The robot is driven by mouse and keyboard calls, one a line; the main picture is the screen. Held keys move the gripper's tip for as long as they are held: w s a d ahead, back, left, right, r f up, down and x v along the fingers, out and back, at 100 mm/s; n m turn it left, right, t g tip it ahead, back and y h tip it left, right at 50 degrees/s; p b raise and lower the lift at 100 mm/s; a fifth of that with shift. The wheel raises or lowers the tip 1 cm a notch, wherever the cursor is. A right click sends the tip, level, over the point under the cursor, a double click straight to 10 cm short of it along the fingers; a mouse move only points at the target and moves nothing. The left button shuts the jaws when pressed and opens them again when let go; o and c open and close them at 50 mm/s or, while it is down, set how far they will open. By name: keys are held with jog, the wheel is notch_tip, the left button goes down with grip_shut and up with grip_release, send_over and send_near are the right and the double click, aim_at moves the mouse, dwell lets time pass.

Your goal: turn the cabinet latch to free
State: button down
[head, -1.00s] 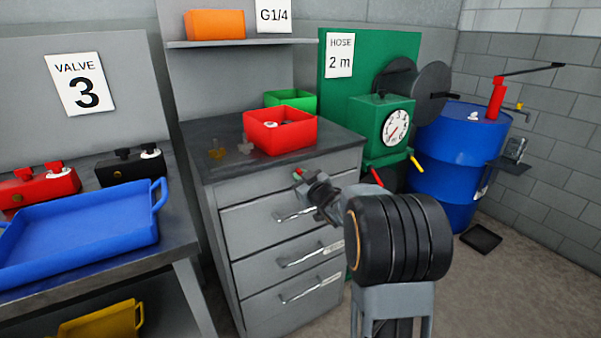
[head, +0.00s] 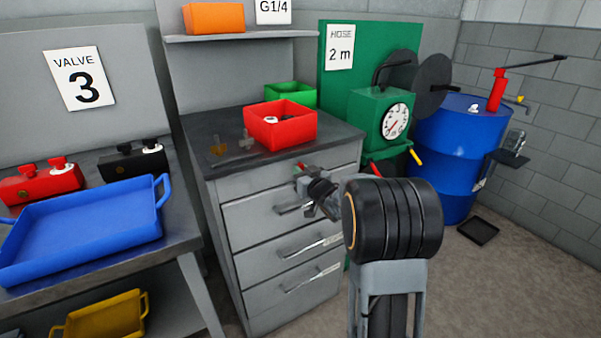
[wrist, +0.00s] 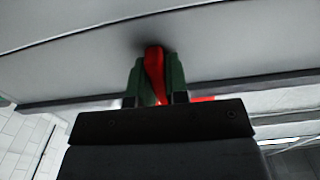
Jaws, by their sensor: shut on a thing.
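The grey drawer cabinet (head: 235,188) stands in the middle of the head view. The latch shows as a small red piece (head: 301,165) at its upper front, mostly hidden by my gripper (head: 303,172). In the wrist view the red latch lever (wrist: 154,62) sits between the two green fingers of my gripper (wrist: 155,80), which is shut on it. The lever points nearly straight up the picture, towards the grey cabinet surface (wrist: 80,50). More red shows just right of the fingers. I cannot tell the latch's exact turn angle.
A red bin (head: 280,130) and a green bin (head: 291,93) stand on the cabinet top. A blue tray (head: 85,230) is on the left bench. A green dial box (head: 370,115) and a blue drum (head: 445,150) stand to the right. Floor shows at front right.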

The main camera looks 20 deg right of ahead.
jog(key=c, duration=1.1)
grip_release()
jog(key=s, duration=0.4)
jog(key=s+d, duration=0.1)
jog(key=s, duration=0.8)
jog(key=shift+s+d+p, duration=0.25)
jog(key=shift+s+p, duration=0.15)
